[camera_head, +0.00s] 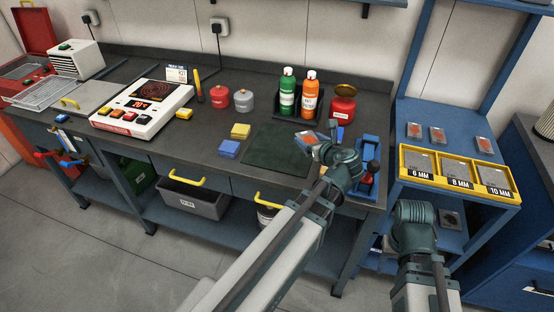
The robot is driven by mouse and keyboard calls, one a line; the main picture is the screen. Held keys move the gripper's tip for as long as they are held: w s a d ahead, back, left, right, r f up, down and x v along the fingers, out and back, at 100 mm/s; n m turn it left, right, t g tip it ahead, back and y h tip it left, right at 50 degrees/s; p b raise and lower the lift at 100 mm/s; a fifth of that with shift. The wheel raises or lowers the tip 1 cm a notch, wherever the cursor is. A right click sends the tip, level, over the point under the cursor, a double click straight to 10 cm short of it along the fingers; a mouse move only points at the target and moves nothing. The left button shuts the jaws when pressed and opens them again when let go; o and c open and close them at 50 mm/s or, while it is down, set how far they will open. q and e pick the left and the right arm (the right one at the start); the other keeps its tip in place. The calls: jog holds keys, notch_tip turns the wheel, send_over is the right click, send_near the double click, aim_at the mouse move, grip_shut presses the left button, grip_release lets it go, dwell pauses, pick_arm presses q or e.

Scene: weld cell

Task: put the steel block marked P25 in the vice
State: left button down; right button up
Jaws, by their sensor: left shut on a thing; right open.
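My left gripper (322,149) reaches over the right part of the workbench, above the right edge of the dark green mat. It is shut on a small grey thing (305,137) with a touch of orange, mostly hidden by the gripper. I cannot read any P25 mark on it. A blue vice (370,152) stands at the bench's right end, just right of my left wrist, which partly hides it. My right gripper (412,216) is open in front of the blue rack, right of the bench; its fingers are hard to make out.
The dark green mat (270,150) is bare. Green (287,95) and orange (309,98) bottles and a red can (342,104) stand behind the gripper. Yellow (240,131) and blue (229,149) blocks lie left of the mat. Yellow bins (458,183) with plates sit on the blue rack.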

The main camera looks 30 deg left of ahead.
pick_arm(q)
notch_tip(320, 180, down, 3)
jog(key=shift+f+b, duration=0.1)
jog(key=shift+b, duration=0.9)
jog(key=shift+n+g+y, duration=0.4)
jog(key=shift+n, duration=0.1)
jog(key=f+b, duration=0.1)
jog(key=s+f+b, duration=0.1)
jog(key=f+b, duration=0.1)
jog(key=a+f+b, duration=0.1)
jog(key=shift+s+f+b, duration=0.25)
jog(key=shift+f+b, duration=0.05)
jog(key=shift+s+f, duration=0.2)
jog(key=shift+f, duration=0.05)
jog(key=b, duration=0.2)
send_over(283, 147)
jog(key=d, duration=0.1)
jog(key=shift+s+f, duration=0.4)
jog(key=shift+f, duration=0.2)
pick_arm(e)
notch_tip(283, 147, down, 10)
jog(key=shift+r, duration=0.2)
